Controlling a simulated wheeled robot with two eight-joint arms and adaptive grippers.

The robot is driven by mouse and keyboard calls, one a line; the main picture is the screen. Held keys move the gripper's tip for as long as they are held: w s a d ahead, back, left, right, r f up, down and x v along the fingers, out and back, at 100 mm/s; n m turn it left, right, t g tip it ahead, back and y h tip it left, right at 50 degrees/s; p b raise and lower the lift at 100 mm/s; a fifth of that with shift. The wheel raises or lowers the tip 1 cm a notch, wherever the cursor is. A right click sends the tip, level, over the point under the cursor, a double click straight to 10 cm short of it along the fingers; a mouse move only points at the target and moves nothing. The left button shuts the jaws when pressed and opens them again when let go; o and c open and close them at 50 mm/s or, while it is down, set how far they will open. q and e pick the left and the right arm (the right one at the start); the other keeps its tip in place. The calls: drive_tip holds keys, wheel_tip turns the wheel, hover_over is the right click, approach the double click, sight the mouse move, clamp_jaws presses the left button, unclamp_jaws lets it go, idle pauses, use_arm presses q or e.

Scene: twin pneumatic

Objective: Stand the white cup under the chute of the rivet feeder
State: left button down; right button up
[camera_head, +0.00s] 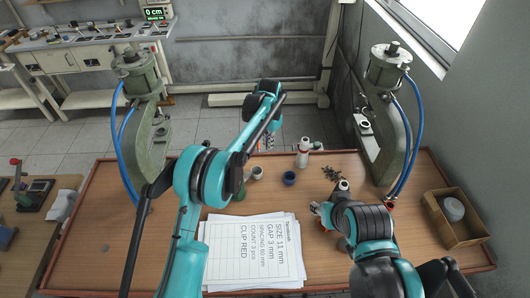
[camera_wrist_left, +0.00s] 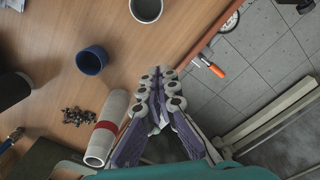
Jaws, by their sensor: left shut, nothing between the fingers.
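A small white cup (camera_head: 257,172) stands on the table near its back edge; it also shows at the top of the left wrist view (camera_wrist_left: 145,9), mouth up and dark inside. A white cylinder with a red band (camera_head: 303,153) stands to its right; it also shows in the left wrist view (camera_wrist_left: 105,132). I cannot make out which thing is the rivet feeder's chute. My left gripper (camera_wrist_left: 158,76) is shut and empty, above the table's back edge, apart from the cup. My right gripper (camera_head: 319,209) is low over the table right of the papers; its fingers are unclear.
A blue cup (camera_head: 289,178) stands between the white cup and a pile of dark rivets (camera_head: 331,173). Green presses (camera_head: 152,130) stand left and right (camera_head: 377,120). Printed sheets (camera_head: 252,250) lie in front. A cardboard box (camera_head: 432,203) is at the right. The table's left part is mostly clear.

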sight(258, 169)
use_arm(q)
wheel_tip(258, 169, down, 9)
drive_tip(key=shift+r+b, duration=0.1)
drive_tip(key=shift+b, duration=0.55)
drive_tip(key=shift+s+a, duration=1.1)
drive_tip(key=shift+s, duration=0.15)
drive_tip(key=shift+s+a+r, duration=0.1)
drive_tip(key=shift+s+a, duration=0.1)
drive_tip(key=shift+s, duration=0.05)
drive_tip(key=shift+s+a+b, duration=0.55)
drive_tip(key=shift+s+a, duration=0.3)
drive_tip(key=shift+s, duration=0.25)
